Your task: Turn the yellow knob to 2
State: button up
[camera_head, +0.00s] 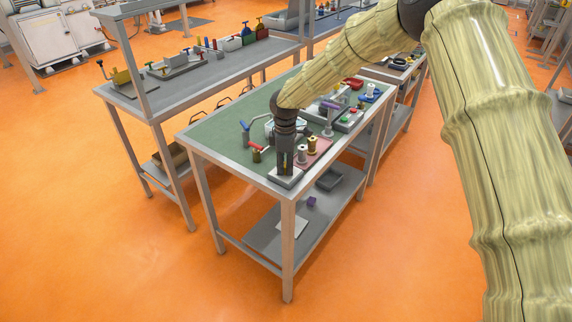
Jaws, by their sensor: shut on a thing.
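My gripper (285,163) points straight down at the near corner of the green-topped table (205,141). Its dark fingers reach down to a pale grey block (288,181) at the table's edge. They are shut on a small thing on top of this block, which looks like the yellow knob. The fingers hide nearly all of it. I cannot read any numbers or see which way the knob points.
Right behind my gripper, a pink plate (323,147) carries a whitish spool-like post and a brass one (312,146). A red-handled part (257,151) and a blue post (245,134) stand to the left. More devices crowd the table's far end. The table's left part is clear.

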aim_at(285, 164)
dwell(0.3)
jog(key=o, duration=1)
notch_tip(285, 164, up, 12)
jog(key=shift+f, duration=0.1)
